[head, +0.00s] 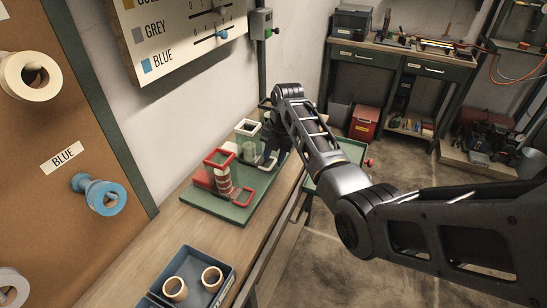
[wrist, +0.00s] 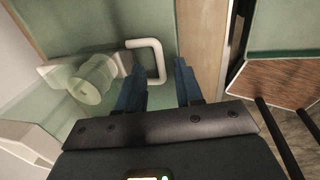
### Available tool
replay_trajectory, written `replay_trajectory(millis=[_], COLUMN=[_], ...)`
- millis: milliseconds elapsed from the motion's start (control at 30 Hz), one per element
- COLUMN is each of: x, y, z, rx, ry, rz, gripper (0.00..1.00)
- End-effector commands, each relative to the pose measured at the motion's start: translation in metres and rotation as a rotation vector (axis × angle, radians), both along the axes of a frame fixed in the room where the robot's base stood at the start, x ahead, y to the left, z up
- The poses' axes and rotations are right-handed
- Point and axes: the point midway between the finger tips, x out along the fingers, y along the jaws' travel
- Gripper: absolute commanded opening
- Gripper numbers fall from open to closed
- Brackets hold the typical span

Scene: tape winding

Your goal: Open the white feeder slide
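The white feeder (head: 248,129) stands on the green base plate (head: 222,214) behind the red feeder, on the bench along the wall. Its white slide handle shows in the wrist view as a U-shaped loop (wrist: 151,43), with a pale translucent stack (wrist: 93,80) beside its bar. My gripper (wrist: 160,72) is open, with its two blue fingers apart. The near end of the loop appears between the fingertips in the picture; I cannot tell whether they touch it. In the head view my gripper is dark and partly hidden by my wrist, beside the white feeder.
The red feeder (head: 219,159) with its red handle stands close in front of the white one. A blue tray (head: 212,259) with tape rolls is nearer on the bench. The wall with a colour panel (head: 180,39) is on the left. A green tray (head: 350,151) lies right of the bench.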

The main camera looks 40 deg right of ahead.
Motion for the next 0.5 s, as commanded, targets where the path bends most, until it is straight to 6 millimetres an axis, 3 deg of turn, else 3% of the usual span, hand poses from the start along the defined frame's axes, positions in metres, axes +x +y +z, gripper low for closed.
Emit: replay_trajectory(millis=[167,433,500], x=[0.0016,0.002,0.0019], y=[0.0011,0.001,0.001], z=[-0.0115,-0.0129,-0.0128], rx=[0.0,-0.001,-0.001], ry=[0.001,0.0,0.0], rz=[0.0,0.0,0.0], gripper=[0.36,0.36,0.29])
